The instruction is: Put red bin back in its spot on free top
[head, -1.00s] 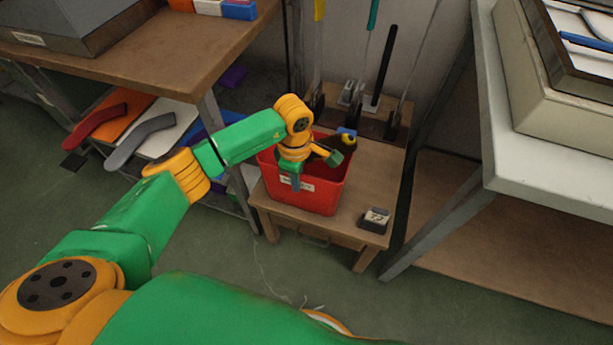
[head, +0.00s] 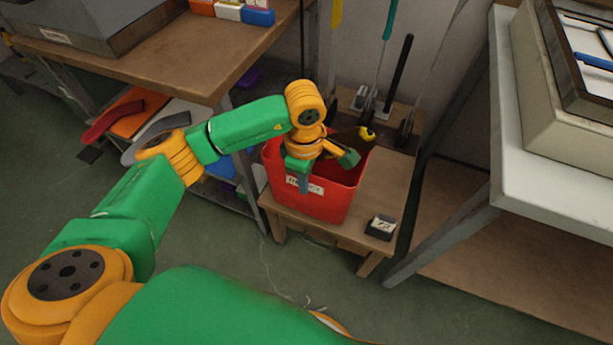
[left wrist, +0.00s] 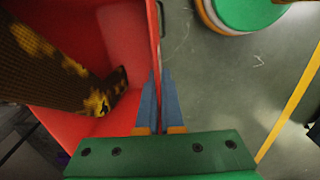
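The red bin (head: 330,203), with a white label on its front, is over the small wooden table near its front left edge. I cannot tell whether its base touches the table top. My left gripper (head: 304,180) reaches down at the bin's front wall. In the left wrist view its two blue fingers (left wrist: 160,105) lie close on either side of the bin's wall (left wrist: 155,45), pinching it. A brown and yellow patterned item (left wrist: 60,75) lies inside the bin. My right gripper is out of view.
A small black box with a pale top (head: 381,227) sits right of the bin on the small table (head: 392,185). Long-handled tools stand behind. A wooden bench (head: 140,65) is at left and a pale-topped bench (head: 540,180) at right.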

